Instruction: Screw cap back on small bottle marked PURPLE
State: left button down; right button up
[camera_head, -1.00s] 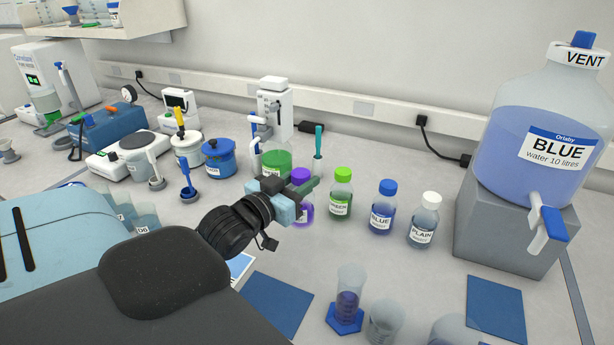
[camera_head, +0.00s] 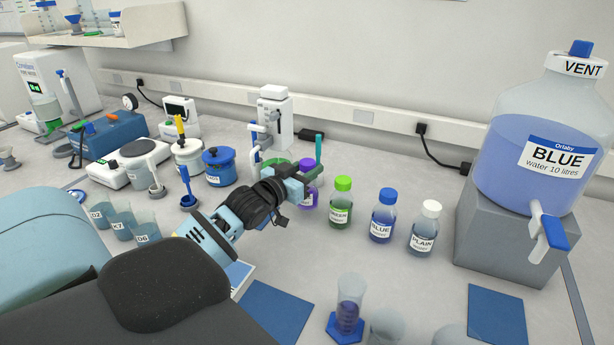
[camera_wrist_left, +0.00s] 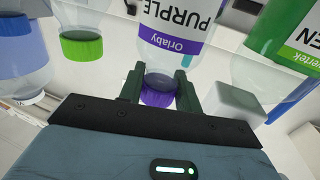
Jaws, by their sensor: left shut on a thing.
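The small bottle marked PURPLE (camera_head: 308,196) stands left of the green-capped bottle, partly behind my left gripper. Its purple cap (camera_head: 307,163) shows at its top. My left gripper (camera_head: 309,174) is at the cap and neck. In the left wrist view, upside down, the PURPLE label (camera_wrist_left: 178,27) is readable and the purple cap (camera_wrist_left: 160,93) is between the two dark green fingers, at the bottle's mouth. The gripper is shut on the cap. I cannot tell how tightly it sits on the thread. My right gripper is not in view.
Small bottles GREEN (camera_head: 341,207), BLUE (camera_head: 381,220) and PLAIN (camera_head: 424,232) stand close on the right. A wide green container (camera_head: 277,168) is behind my gripper. A measuring cylinder (camera_head: 348,307) is in front. The large BLUE water tank (camera_head: 530,150) stands right.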

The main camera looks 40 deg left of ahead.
pick_arm(q)
jog(key=shift+f, duration=1)
jog(key=shift+f, duration=0.2)
jog(key=c, duration=1)
grip_release()
jog(key=shift+r, duration=0.25)
jog(key=s, duration=1.2)
jog(key=shift+d, duration=0.25)
jog(key=shift+f, duration=0.1)
